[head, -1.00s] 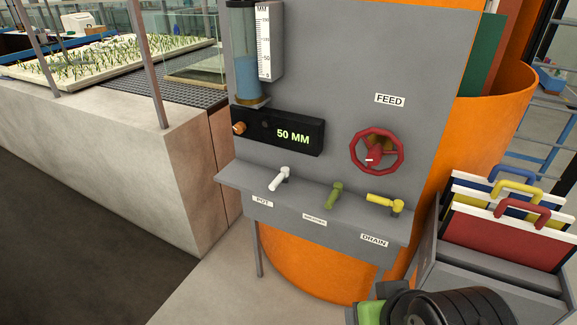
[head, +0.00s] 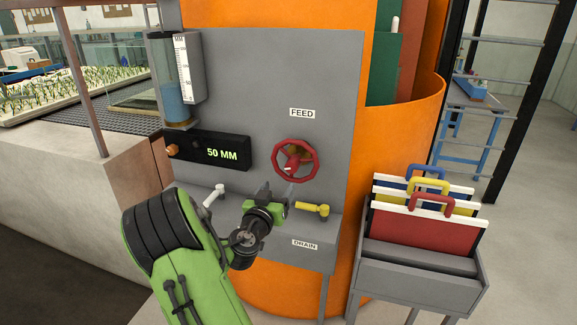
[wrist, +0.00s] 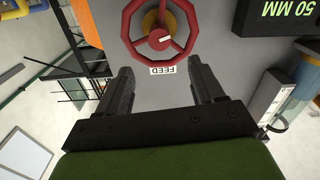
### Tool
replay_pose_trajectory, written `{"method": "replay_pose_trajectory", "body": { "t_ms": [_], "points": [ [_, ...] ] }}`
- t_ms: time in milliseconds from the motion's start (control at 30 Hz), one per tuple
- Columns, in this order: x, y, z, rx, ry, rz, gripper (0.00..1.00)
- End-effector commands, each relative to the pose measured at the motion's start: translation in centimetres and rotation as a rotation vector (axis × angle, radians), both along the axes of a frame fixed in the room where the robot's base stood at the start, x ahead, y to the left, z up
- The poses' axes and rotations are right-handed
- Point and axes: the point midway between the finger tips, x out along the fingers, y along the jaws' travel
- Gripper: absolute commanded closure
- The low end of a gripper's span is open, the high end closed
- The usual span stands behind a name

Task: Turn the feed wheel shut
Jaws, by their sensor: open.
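The red feed wheel (head: 296,176) is mounted on the grey panel (head: 250,90) under the FEED label (head: 302,113). It has a red hub with a white mark and a brass-coloured part behind it. My gripper (head: 287,192) is just below the wheel in the head view, with my arm reaching up from the lower left. In the wrist view the picture is upside down; the wheel (wrist: 160,38) lies beyond my two dark fingers (wrist: 160,85). The fingers are apart with nothing between them. I see no contact with the wheel.
A black display (head: 208,150) reads 50 MM, beside a blue-filled gauge tube (head: 170,92). A white lever (head: 213,194) and a yellow lever (head: 312,209) stand on the ledge near my arm. A grey rack (head: 420,262) with coloured boards stands at the right.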

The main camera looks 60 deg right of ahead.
Motion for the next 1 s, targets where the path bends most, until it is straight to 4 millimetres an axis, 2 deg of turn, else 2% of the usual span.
{"method": "replay_pose_trajectory", "body": {
  "t_ms": [33, 200, 400, 533, 767, 867, 1000],
  "points": [
    [0.0, -1.4, 0.6, -0.001, 0.001, -0.006, 0.33],
    [0.7, -5.7, 0.6, 0.001, 0.000, -0.004, 0.33],
    [1.4, -9.5, 0.4, 0.001, -0.001, -0.002, 0.33],
    [1.6, -10.6, 0.2, 0.002, 0.001, 0.000, 0.33],
    [1.7, -10.7, 0.0, 0.003, 0.000, 0.001, 0.33],
    [1.7, -10.7, 0.0, 0.003, 0.000, 0.001, 0.45],
    [1.7, -10.7, 0.1, 0.003, 0.000, 0.001, 0.66]
  ]
}}
